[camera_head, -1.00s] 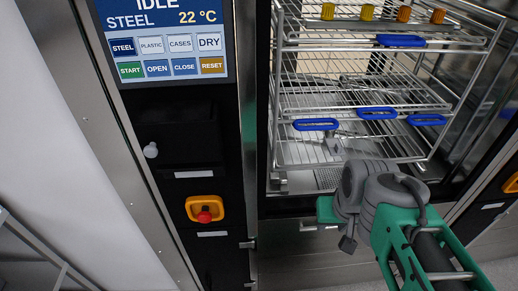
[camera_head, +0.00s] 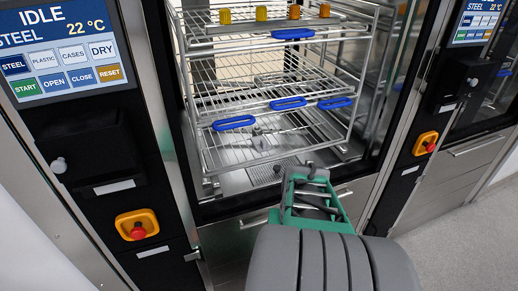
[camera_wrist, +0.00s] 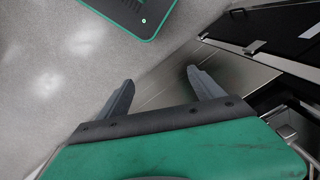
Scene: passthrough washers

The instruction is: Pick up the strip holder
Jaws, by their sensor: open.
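In the head view, a wire rack (camera_head: 352,75) stands inside the open washer chamber. Blue handles show at its top shelf (camera_head: 293,34) and lower down, one at the left (camera_head: 233,123). Yellow and orange pieces (camera_head: 262,13) stand in a row along the top shelf. I cannot tell for certain which of these parts is the strip holder. My gripper (camera_wrist: 159,75) is open and empty in the wrist view, its two grey fingers apart above floor and steel panelling. No rack shows between the fingers. In the head view my arm covers the area below the chamber, and the fingers cannot be made out.
A control panel (camera_head: 65,50) and a red emergency button (camera_head: 138,230) are left of the chamber. A second washer with its own button (camera_head: 425,143) stands at the right. In the wrist view, a dark green-edged pad (camera_wrist: 125,12) is over the grey floor.

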